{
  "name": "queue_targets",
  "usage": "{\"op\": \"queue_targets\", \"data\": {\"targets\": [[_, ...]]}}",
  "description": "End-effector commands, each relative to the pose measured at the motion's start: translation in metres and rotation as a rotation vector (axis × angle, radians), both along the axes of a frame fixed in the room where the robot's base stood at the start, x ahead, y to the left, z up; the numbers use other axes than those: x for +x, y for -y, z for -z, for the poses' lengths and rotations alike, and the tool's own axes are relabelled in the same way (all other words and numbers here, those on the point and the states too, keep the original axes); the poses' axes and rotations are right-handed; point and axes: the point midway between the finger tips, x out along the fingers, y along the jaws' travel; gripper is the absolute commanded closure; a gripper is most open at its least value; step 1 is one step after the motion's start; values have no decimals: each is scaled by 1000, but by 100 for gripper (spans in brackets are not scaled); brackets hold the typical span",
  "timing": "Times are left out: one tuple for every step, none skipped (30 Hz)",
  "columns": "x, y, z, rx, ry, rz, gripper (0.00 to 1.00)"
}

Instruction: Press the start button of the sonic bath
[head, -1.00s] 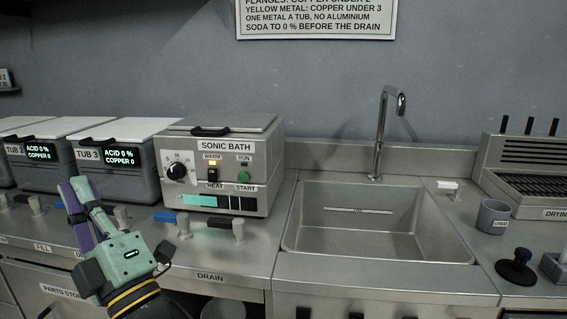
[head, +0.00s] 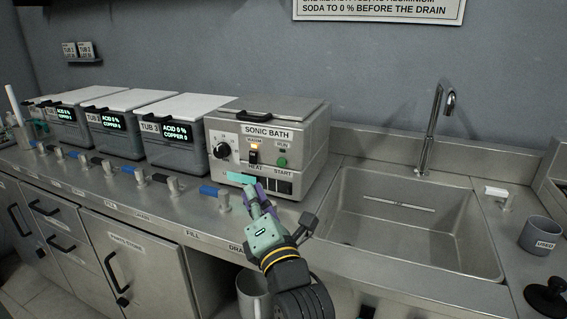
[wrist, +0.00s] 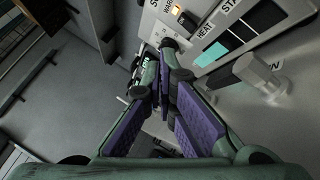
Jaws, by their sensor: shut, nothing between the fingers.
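The sonic bath (head: 315,150) is a steel box with a lid, on the counter left of the sink. Its green start button (head: 282,162) sits at the right of its front panel, above the START label. The warm lamp (head: 254,147) glows orange; the run lamp (head: 283,145) looks dark. My gripper (head: 251,187) is in front of the bath's lower front, below and left of the button, apart from it. The purple fingers are shut and empty. In the wrist view my gripper (wrist: 168,48) is beside the panel's cyan display (wrist: 213,53); the green button is not visible there.
A dial (head: 222,150) and heat switch (head: 253,157) sit left of the button. Valve handles (head: 222,201) stand along the counter's front edge. Lidded tubs (head: 185,131) line up to the left. The sink (head: 400,225) is on the right.

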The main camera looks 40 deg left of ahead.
Motion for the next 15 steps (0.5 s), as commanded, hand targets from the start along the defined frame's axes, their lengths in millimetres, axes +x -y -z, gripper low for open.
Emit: {"op": "queue_targets", "data": {"targets": [[1, 0, 0, 0, 0, 0, 100], [1, 0, 0, 1, -1, 0, 100], [3, -1, -1, 1, -1, 0, 100], [5, -1, -1, 1, -1, 0, 100], [7, -2, -1, 1, -2, 0, 100], [10, -3, -1, 1, -2, 0, 100], [14, -4, -1, 1, -1, 0, 100], [17, -4, -1, 1, -1, 1, 100], [23, -6, -1, 2, -2, 0, 100], [27, -7, -2, 2, -2, -1, 100], [31, -8, -2, 1, -2, 0, 100], [37, -9, -2, 2, -2, -1, 100], [42, -10, -2, 2, -2, 0, 100], [46, -11, -2, 2, -2, 0, 100], [51, -13, -2, 1, -2, 0, 100]]}}
